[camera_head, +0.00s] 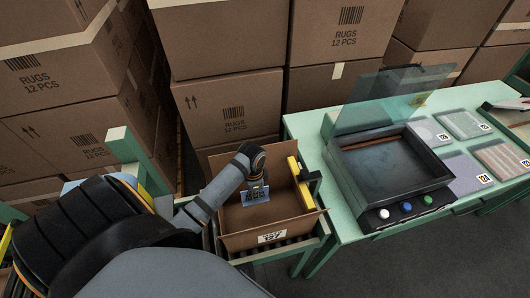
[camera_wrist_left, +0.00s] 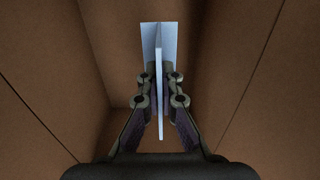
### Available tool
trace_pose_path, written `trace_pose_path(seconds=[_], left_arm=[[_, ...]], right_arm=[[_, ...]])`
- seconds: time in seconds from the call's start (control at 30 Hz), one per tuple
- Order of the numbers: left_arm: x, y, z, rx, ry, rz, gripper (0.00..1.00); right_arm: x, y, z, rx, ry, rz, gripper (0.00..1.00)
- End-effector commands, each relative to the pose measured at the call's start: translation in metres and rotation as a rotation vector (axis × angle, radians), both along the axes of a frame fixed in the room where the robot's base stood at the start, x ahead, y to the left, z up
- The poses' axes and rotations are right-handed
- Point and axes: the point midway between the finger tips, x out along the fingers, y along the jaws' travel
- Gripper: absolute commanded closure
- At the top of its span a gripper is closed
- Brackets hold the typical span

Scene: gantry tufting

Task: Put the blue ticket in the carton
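The blue ticket (camera_head: 256,196) is a small light-blue card with dark print. My left gripper (camera_head: 257,184) is shut on it and holds it inside the open carton. In the left wrist view the gripper (camera_wrist_left: 160,90) pinches the ticket (camera_wrist_left: 149,40), seen nearly edge-on, between its fingertips, with brown cardboard walls around. The carton (camera_head: 272,240) is brown and open-topped, with a white label on its front. Whether the ticket touches the carton floor cannot be told. My right gripper is not in view.
The carton stands on a roller stand with a yellow bar (camera_head: 301,183) at its right. A green table (camera_head: 310,131) to the right holds a black tray-like machine (camera_head: 390,165) with a raised clear lid and several numbered swatches. Stacked rug boxes (camera_head: 230,40) fill the back.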

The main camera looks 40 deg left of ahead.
Motion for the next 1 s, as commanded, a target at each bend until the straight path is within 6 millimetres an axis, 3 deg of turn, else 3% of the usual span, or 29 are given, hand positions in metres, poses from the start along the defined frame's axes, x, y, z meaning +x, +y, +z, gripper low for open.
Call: trace_pose_path(seconds=[0.1, 0.2, 0.4, 0.5, 0.6, 0.8, 1.0], left_arm=[[0.000, 0.000, -0.001, 0.000, 0.001, 0.001, 1.00], [-0.001, 0.000, -0.016, -0.001, 0.005, 0.003, 1.00], [-0.001, -0.001, -0.052, -0.001, 0.002, 0.001, 1.00], [0.000, 0.000, -0.058, 0.001, 0.001, 0.000, 1.00], [-0.001, 0.000, -0.063, 0.000, 0.001, 0.001, 1.00], [-0.001, 0.000, -0.095, 0.000, 0.003, 0.001, 1.00], [-0.001, 0.000, -0.099, 0.001, -0.001, 0.000, 1.00]], right_arm=[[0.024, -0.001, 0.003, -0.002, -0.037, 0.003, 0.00], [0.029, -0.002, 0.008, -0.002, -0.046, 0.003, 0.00], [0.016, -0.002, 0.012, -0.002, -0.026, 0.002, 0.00], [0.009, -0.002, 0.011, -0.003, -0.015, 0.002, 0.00], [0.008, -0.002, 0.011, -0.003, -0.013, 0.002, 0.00], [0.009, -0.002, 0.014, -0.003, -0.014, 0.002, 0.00], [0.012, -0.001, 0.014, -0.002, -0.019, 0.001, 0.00]])
